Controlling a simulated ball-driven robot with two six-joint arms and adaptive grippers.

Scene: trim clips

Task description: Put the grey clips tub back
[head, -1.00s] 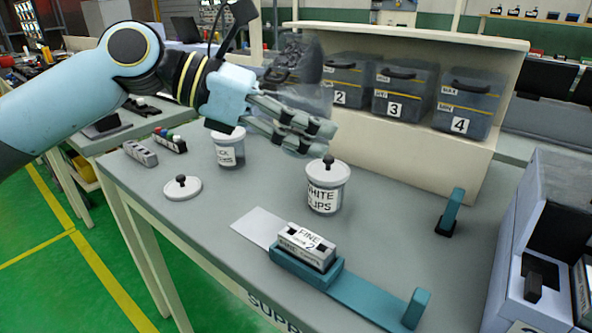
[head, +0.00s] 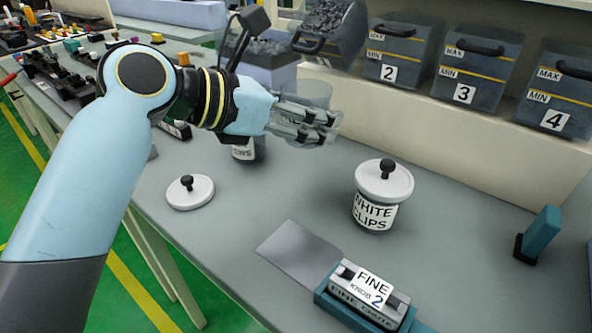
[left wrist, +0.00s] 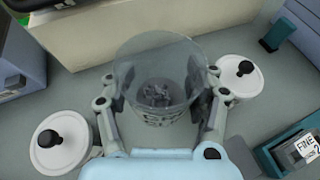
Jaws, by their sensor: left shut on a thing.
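My left gripper (head: 328,127) is shut on a clear tub (head: 305,95) above the grey bench. In the left wrist view the tub (left wrist: 160,65) stands between the fingers, with grey clips (left wrist: 160,93) at its bottom; its label is too blurred to read. A white round lid with a black knob (head: 190,192) lies on the bench at the left. The lidded white-clips tub (head: 375,217) stands to the right of the gripper. Another labelled tub (head: 247,152) stands below my wrist, its top hidden. The right gripper is not in view.
Dark bins 2 (head: 402,50), 3 (head: 478,70) and 4 (head: 553,92) stand on the raised shelf. A tilted open bin (head: 330,28) holds grey pieces. A teal post (head: 540,235) stands right. The bench between is clear.

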